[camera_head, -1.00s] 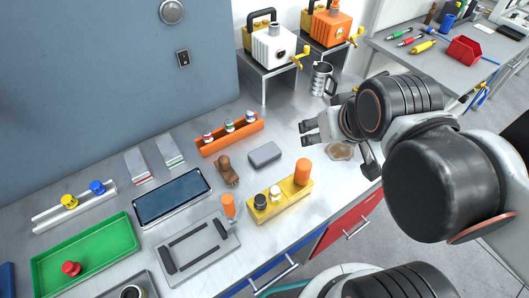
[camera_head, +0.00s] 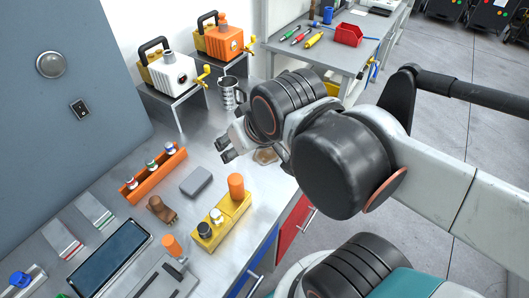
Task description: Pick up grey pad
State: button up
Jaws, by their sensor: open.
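The grey pad (camera_head: 196,181) is a small rounded block lying flat on the metal bench, between the orange rack and the yellow block. My gripper (camera_head: 222,149) is above the bench, up and to the right of the pad and apart from it. Its fingers are open with nothing between them. The pad is fully visible.
An orange rack (camera_head: 154,176) holds several small bottles left of the pad. A brown object (camera_head: 161,210) and a yellow block (camera_head: 222,222) with an orange cylinder (camera_head: 236,186) stand close by. A metal mug (camera_head: 231,94) stands behind my gripper.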

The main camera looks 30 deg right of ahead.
aim_at(191, 186)
jog(key=l+u, duration=0.6)
jog(key=u, duration=0.15)
